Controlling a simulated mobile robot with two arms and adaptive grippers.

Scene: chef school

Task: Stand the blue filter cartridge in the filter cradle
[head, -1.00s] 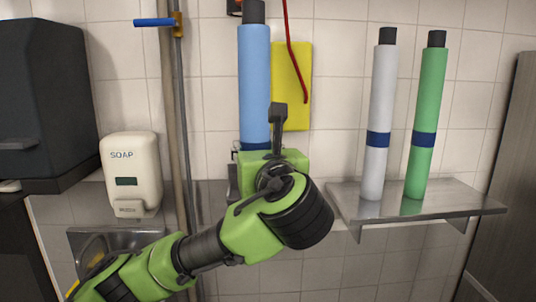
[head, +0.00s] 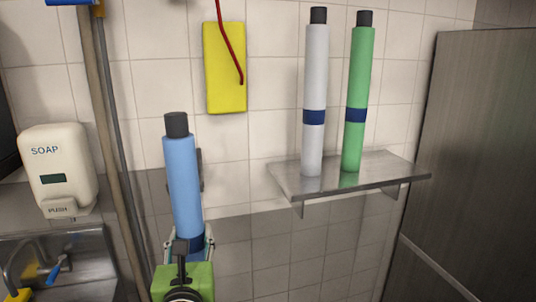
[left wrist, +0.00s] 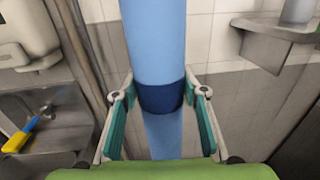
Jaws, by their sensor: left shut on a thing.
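The blue filter cartridge (head: 183,185) is a tall light-blue cylinder with a black cap and a dark-blue band near its lower part. It stands nearly upright, leaning slightly in the head view. My left gripper (head: 188,243) is shut around it at the dark band; the fingers also show on both sides of the cartridge (left wrist: 157,45) in the left wrist view. The cartridge's lower end is hidden behind my gripper in the head view. A dark part on the wall (head: 199,168) shows partly behind the cartridge; I cannot tell whether it is the filter cradle. My right gripper is not in view.
A metal wall shelf (head: 390,172) at the right holds a white cartridge (head: 314,75) and a green one (head: 358,85). A soap dispenser (head: 58,165), vertical pipe (head: 112,130) and sink (head: 85,250) are at the left. A yellow panel (head: 226,75) hangs above.

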